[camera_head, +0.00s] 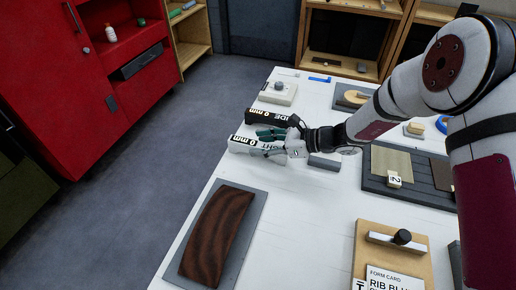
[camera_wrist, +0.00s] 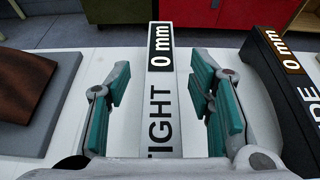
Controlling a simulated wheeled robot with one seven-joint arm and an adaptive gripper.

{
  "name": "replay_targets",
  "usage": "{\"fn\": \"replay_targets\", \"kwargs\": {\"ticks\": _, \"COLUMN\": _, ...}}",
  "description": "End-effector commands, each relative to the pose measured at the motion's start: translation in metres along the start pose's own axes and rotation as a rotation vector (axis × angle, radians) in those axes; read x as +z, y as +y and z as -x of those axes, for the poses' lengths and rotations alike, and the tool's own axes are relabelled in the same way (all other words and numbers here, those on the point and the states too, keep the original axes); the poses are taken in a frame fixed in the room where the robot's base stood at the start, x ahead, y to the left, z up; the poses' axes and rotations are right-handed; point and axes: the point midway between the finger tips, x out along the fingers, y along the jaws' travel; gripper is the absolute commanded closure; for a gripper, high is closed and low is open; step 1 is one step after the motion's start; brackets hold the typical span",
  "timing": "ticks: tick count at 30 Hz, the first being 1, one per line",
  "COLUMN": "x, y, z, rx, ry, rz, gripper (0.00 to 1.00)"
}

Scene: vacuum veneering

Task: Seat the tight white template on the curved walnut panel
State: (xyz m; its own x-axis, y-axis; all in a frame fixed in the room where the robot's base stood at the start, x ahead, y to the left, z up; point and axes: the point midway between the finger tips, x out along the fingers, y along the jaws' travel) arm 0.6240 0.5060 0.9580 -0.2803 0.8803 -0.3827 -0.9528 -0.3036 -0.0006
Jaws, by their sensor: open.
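The white template (camera_head: 238,144), lettered "0 mm" and partly readable "IGHT", lies on the white table; it also shows in the wrist view (camera_wrist: 161,105). My gripper (camera_head: 268,143) is open over it. In the wrist view the teal finger pads (camera_wrist: 158,85) stand on either side of the white template, with a gap on each side. Part of the template is hidden by my gripper in the head view. The curved walnut panel (camera_head: 217,235) lies on a grey board (camera_head: 250,243) near the table's front left; a corner of it shows in the wrist view (camera_wrist: 28,85).
A black template (camera_head: 264,117) lettered "0 mm" and "IDE" lies beside the white one, to its right in the wrist view (camera_wrist: 282,85). A form card (camera_head: 393,279) and a wooden board (camera_head: 366,245) stand front right. The table between them and the grey board is clear.

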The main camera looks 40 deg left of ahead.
Motion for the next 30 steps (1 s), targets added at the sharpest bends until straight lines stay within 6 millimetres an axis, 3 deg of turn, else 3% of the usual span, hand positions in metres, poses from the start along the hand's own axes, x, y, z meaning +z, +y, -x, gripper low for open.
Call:
{"fn": "replay_targets", "kwargs": {"ticks": 4, "x": -0.0017, "y": -0.0010, "z": -0.0147, "rx": -0.001, "ry": 0.000, "rz": 0.000, "gripper": 0.52}}
{"fn": "replay_targets", "kwargs": {"ticks": 12, "x": -0.0010, "y": -0.0005, "z": -0.0171, "rx": -0.001, "ry": 0.000, "rz": 0.000, "gripper": 0.52}}
{"fn": "replay_targets", "kwargs": {"ticks": 18, "x": -0.0011, "y": -0.0005, "z": -0.0169, "rx": -0.001, "ry": 0.000, "rz": -0.001, "gripper": 0.97}}
{"fn": "replay_targets", "kwargs": {"ticks": 19, "x": -0.0011, "y": -0.0005, "z": -0.0169, "rx": -0.001, "ry": 0.000, "rz": -0.001, "gripper": 1.00}}
{"fn": "replay_targets", "kwargs": {"ticks": 30, "x": 0.0010, "y": -0.0008, "z": -0.0161, "rx": -0.001, "ry": -0.001, "rz": 0.000, "gripper": 1.00}}
